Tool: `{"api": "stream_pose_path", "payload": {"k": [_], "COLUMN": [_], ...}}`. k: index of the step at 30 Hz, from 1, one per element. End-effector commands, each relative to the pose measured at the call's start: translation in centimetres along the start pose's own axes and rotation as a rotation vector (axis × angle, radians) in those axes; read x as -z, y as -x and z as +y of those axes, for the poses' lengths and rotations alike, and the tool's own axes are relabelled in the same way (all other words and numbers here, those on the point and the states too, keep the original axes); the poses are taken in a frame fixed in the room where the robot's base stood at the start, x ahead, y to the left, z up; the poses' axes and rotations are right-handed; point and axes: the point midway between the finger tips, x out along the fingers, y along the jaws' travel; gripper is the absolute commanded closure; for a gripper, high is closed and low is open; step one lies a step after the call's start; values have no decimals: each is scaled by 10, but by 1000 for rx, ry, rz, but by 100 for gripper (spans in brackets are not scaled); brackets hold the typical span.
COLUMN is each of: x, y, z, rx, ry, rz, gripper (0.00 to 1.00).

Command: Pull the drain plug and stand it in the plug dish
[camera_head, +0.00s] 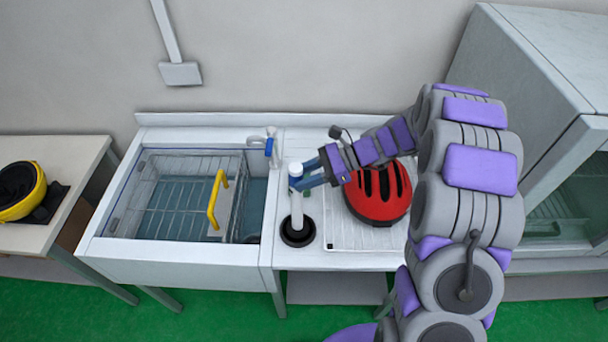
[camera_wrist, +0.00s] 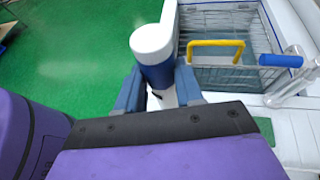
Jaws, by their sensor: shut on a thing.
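The drain plug (camera_head: 297,207) is a tall white tube with a blue band and a white cap. It is upright, and its lower end is at the black round plug dish (camera_head: 298,239) on the counter right of the sink. I cannot tell whether it touches the dish floor. My gripper (camera_head: 303,178) is shut on the plug near its blue band, reaching in from the right. In the wrist view the plug's cap and blue band (camera_wrist: 154,60) show between the blue fingers (camera_wrist: 158,92); its lower part and the dish are mostly hidden there.
The sink (camera_head: 180,260) holds water and a wire basket (camera_head: 170,190) with a yellow handle (camera_head: 213,200). A tap (camera_head: 270,145) stands behind. A red helmet (camera_head: 382,195) lies on the drainer (camera_head: 345,238) under my arm. A yellow-black helmet (camera_head: 22,195) sits on the left table.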

Motion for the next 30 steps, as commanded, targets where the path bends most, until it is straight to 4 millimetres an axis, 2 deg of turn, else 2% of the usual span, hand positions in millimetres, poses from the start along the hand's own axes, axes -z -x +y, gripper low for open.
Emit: {"api": "stream_pose_path", "payload": {"k": [24,25,28,30], "x": [11,11,11,11], "y": [-4,-4,-4,-4], "z": [0,0,0,0], "rx": [1,1,1,1], "ry": [0,1,1,0], "rz": [-1,-1,0,0], "gripper": [100,62,53,53]}}
